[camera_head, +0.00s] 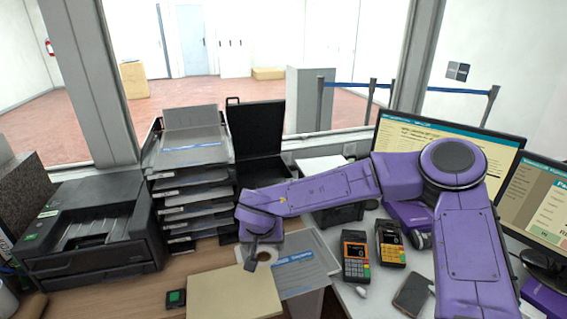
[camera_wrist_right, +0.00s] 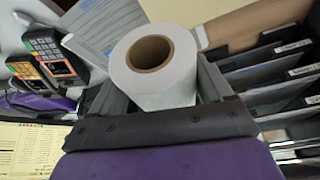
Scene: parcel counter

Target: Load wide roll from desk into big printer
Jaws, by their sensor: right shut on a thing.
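The wide roll (camera_wrist_right: 165,88) is white with a brown cardboard core, its open end facing the wrist camera. My right gripper (camera_wrist_right: 160,82) is shut on it, one finger on each side. In the head view the right gripper (camera_head: 258,254) is over the desk, with a small part of the roll (camera_head: 266,257) showing below it; the rest is hidden. A large dark printer (camera_head: 90,262) stands at the left. Behind the arm, a black device has its lid (camera_head: 257,128) raised; I cannot tell which is the big printer. My left gripper is not in view.
A tall stack of paper trays (camera_head: 187,190) stands between the printer and the raised lid. A tan folder (camera_head: 236,294) and a grey sheet (camera_head: 302,266) lie under the gripper. Card terminals (camera_head: 355,257), a phone (camera_head: 411,292) and monitors (camera_head: 447,150) are at the right.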

